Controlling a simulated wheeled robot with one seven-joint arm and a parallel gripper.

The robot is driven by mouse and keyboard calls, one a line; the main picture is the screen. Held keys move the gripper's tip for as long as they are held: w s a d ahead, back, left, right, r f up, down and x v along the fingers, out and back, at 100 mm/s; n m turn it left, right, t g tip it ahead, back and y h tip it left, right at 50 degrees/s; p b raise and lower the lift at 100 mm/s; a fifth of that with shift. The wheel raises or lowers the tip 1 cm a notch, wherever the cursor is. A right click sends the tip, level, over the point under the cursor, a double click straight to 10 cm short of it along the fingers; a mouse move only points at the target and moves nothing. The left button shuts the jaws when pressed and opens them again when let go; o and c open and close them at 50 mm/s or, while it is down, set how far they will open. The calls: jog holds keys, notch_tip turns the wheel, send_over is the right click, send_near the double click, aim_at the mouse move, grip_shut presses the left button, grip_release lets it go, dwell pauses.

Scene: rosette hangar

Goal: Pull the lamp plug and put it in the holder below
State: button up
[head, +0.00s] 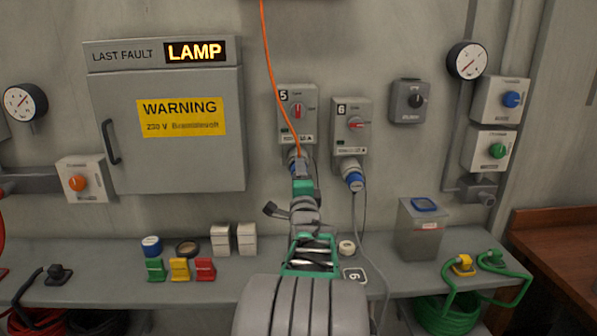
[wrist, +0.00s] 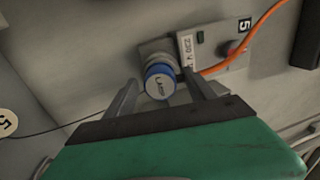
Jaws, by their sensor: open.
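The lamp plug has a blue ring and an end face that seems to read "LAMP" (wrist: 160,83). It sits in the grey socket under box 5 (head: 297,98), and only a bit of its blue shows in the head view. My gripper (head: 302,172) is open in front of that socket. In the wrist view my gripper's fingers (wrist: 159,88) stand either side of the plug, apart, and I cannot tell whether they touch it. Box 5's red switch handle (head: 297,111) stands upright.
Box 6 (head: 351,123) is close right, with a blue plug (head: 354,181) and hanging cable. An orange cable (head: 271,60) drops to socket 5. The bench (head: 120,288) carries colored blocks, white boxes and a grey bin (head: 420,232). A round "5" tag (wrist: 6,123) hangs on a cord.

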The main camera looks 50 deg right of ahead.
jog(key=shift+b, duration=0.45)
grip_shut()
dwell(0.7)
dwell(0.4)
jog(key=b+v, duration=0.2)
jog(key=v, duration=0.4)
dwell(0.9)
